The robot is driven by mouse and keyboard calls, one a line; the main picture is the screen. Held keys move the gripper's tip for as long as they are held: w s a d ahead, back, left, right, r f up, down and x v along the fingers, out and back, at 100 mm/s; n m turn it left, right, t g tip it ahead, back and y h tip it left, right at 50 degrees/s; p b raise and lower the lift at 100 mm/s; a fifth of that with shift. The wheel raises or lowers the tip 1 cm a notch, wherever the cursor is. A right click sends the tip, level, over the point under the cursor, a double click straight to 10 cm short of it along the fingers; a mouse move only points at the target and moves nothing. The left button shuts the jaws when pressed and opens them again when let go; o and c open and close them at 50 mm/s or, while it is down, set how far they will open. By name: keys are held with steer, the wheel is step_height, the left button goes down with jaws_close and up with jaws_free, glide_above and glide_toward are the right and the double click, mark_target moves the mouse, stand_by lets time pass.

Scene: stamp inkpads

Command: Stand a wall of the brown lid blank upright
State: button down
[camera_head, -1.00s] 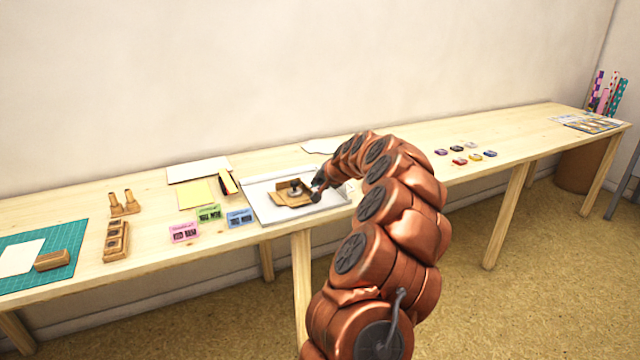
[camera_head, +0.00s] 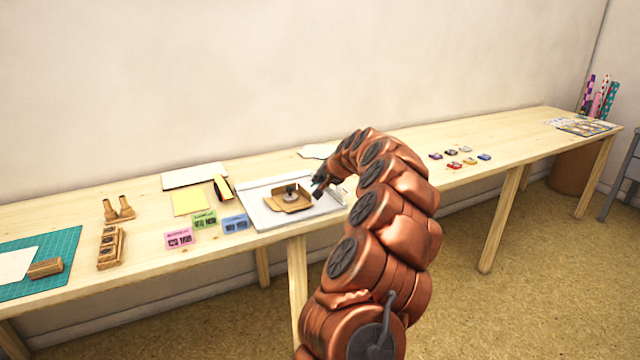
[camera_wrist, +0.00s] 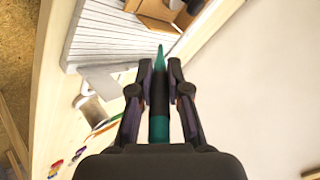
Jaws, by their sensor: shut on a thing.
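The brown lid blank (camera_head: 278,204) lies on the white board (camera_head: 262,217) in the head view, its walls appearing partly raised. A grey knobbed weight (camera_head: 291,190) sits in its middle. My gripper (camera_head: 319,184) is just right of the blank, apparently above the board and apart from the blank. In the wrist view my gripper (camera_wrist: 162,70) is shut on a teal pointed tool (camera_wrist: 160,127), whose tip points toward the board. Part of the blank (camera_wrist: 158,8) shows at the top edge there. Which walls stand fully upright is too small to tell.
Several coloured inkpads (camera_head: 453,164) lie right of my arm. The table between is clear.

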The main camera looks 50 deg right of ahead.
steer(key=shift+s+d+r+p, duration=0.15)
steer(key=shift+r+p, duration=0.4)
steer(key=shift+r, duration=1)
steer(key=shift+w+d+r+p, duration=0.15)
steer(key=shift+r+p, duration=0.4)
steer(key=shift+r, duration=1)
steer(key=shift+s, duration=0.1)
